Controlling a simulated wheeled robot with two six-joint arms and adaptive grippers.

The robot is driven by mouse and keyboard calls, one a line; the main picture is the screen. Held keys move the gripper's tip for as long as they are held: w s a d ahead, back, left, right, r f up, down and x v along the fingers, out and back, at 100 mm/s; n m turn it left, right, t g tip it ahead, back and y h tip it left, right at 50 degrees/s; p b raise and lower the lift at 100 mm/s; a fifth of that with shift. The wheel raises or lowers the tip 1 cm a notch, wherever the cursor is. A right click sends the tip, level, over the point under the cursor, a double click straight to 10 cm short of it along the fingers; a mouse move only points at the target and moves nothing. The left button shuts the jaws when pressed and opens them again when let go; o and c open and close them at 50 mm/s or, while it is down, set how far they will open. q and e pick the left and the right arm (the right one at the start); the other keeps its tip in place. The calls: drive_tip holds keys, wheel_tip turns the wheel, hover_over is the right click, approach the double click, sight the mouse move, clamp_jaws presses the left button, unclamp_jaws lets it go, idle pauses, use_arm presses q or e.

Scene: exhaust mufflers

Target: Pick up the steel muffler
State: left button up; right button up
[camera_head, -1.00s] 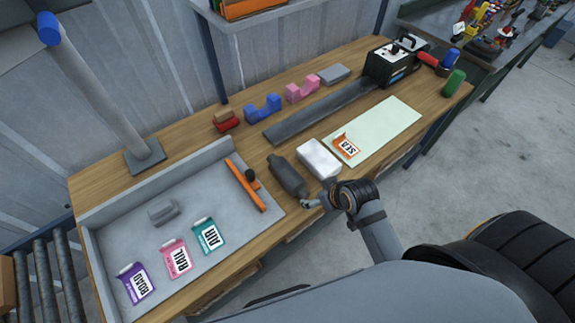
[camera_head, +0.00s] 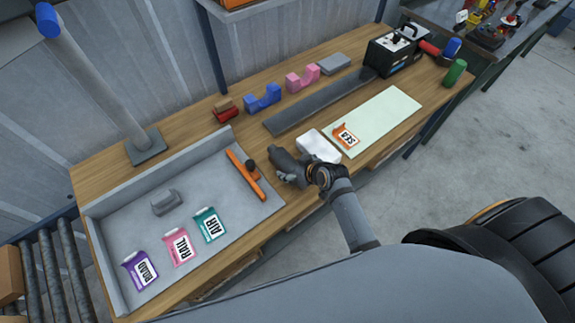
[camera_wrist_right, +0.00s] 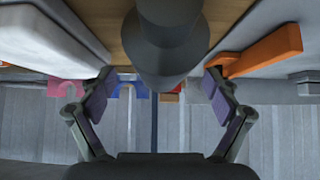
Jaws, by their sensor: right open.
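The steel muffler (camera_head: 283,159), a dark grey cylinder with a narrower neck, lies on the wooden bench right of the grey tray. My right gripper (camera_head: 291,175) is over it and hides part of it in the head view. In the right wrist view the muffler (camera_wrist_right: 168,40) comes down from the top centre. The open fingers of my right gripper (camera_wrist_right: 160,98) stand on either side of it, with a gap on each side. My left gripper is not in view.
A white block (camera_head: 318,146) lies close to the right of the muffler. An orange-handled tool (camera_head: 246,174) lies at the left, on the tray (camera_head: 115,188). A long dark bar (camera_head: 318,108) and blue (camera_head: 262,98) and pink (camera_head: 302,78) cradles are behind.

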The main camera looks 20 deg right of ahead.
sight(287, 165)
drive_tip(key=x, duration=0.4)
drive_tip(key=shift+w+a, duration=0.15)
drive_tip(key=shift+a, duration=0.1)
drive_tip(key=c, duration=1.6)
